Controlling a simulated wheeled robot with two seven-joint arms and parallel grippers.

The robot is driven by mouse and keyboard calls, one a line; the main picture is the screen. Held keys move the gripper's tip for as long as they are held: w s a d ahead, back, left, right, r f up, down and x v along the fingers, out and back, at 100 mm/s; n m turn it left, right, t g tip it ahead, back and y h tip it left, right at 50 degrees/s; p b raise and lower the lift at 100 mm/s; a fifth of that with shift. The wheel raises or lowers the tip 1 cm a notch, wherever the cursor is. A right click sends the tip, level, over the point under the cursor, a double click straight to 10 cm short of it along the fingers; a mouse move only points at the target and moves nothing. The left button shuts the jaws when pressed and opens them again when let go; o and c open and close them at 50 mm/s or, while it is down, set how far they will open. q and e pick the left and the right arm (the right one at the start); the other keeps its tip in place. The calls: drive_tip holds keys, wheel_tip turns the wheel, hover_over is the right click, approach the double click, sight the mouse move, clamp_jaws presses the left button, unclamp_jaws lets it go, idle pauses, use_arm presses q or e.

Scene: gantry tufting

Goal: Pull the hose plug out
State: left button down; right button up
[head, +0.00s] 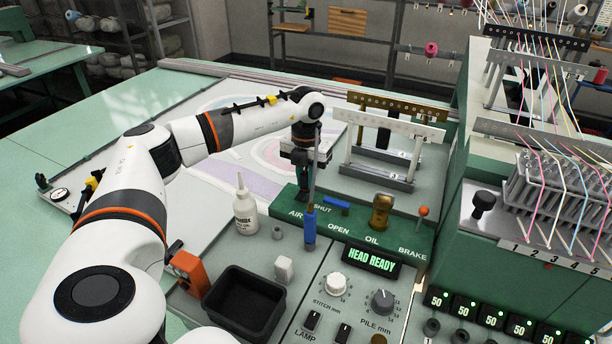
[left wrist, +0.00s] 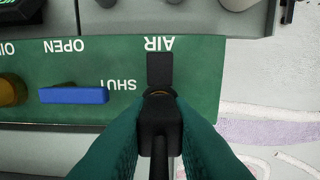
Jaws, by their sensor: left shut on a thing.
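The hose plug (left wrist: 160,128) is a black body with a thin brass-coloured ring, and a black hose end runs from it toward the bottom of the left wrist view. My left gripper (left wrist: 160,135) is shut on the plug, with its green fingers on both sides. Beyond the ring is a black block (left wrist: 160,69) beside the AIR label on the green panel (head: 345,223). I cannot tell whether the plug is still seated in it. In the head view my left gripper (head: 304,180) points down at the panel's left end, and the plug is hidden there. My right gripper is not in view.
A blue valve lever (head: 336,206) sits close beside the gripper. A thin rod with a blue lower end (head: 309,228) stands in front. A white bottle (head: 244,210), black tray (head: 244,302), brass oil fitting (head: 381,211) and white bracket frame (head: 392,128) are nearby.

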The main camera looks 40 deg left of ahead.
use_arm(q)
drive_tip(key=shift+w+a+r+p, duration=0.2)
drive_tip(key=shift+r+p, duration=0.15)
drive_tip(key=shift+r, duration=0.35)
drive_tip(key=shift+w+a+r+p, duration=0.15)
drive_tip(key=shift+r+p, duration=0.2)
drive_tip(key=shift+r, duration=0.3)
drive_tip(key=shift+s+d+r, duration=0.15)
drive_tip(key=shift+d+r, duration=0.05)
drive_tip(key=shift+r, duration=0.05)
drive_tip(key=shift+s+d+r+p, duration=0.2)
drive_tip(key=shift+s+r+p, duration=0.1)
drive_tip(key=shift+s+r, duration=0.1)
drive_tip(key=shift+w+a+f, duration=0.1)
drive_tip(key=shift+w+a, duration=0.05)
drive_tip(key=shift+w, duration=0.2)
drive_tip(key=shift+s, duration=0.25)
